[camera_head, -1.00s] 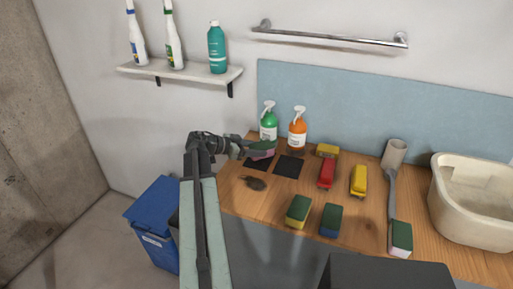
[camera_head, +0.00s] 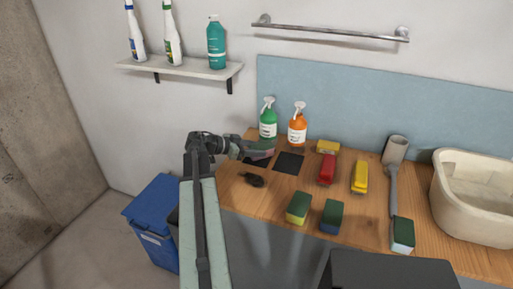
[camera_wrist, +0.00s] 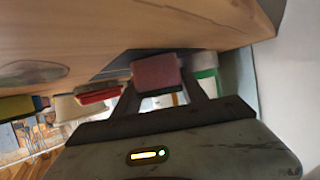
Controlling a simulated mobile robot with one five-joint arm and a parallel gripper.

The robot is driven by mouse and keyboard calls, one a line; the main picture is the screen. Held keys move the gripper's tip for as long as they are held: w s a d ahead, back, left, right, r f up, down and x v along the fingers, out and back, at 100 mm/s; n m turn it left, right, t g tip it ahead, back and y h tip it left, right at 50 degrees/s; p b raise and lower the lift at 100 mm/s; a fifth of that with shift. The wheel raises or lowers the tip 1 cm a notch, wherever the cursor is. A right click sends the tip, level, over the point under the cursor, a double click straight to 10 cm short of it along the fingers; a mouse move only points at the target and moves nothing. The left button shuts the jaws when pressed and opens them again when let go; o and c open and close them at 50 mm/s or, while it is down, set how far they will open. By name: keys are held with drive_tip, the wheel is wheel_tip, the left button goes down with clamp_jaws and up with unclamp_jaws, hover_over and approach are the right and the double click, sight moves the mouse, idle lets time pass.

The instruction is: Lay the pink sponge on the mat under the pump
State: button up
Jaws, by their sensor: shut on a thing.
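The pink sponge (camera_wrist: 157,73) is between the two fingers of my gripper (camera_wrist: 163,88) in the wrist view, close to the wooden counter. In the head view my gripper (camera_head: 256,150) is over the dark mat (camera_head: 254,162) in front of the green pump bottle (camera_head: 268,124). The gripper and sponge hide part of that mat. I cannot tell whether the sponge touches it. A second dark mat (camera_head: 288,163) lies in front of the orange pump bottle (camera_head: 297,130) and is bare.
Yellow (camera_head: 327,147), red (camera_head: 327,170) and other yellow (camera_head: 359,178) blocks stand to the right. Green-topped sponges (camera_head: 298,208) lie near the front edge. A brush (camera_head: 392,185) and a cream basin (camera_head: 475,200) are farther right. A dark patch (camera_head: 253,180) shows on the counter.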

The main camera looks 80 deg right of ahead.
drive_tip(key=shift+f, duration=0.15)
drive_tip(key=o, duration=1.5)
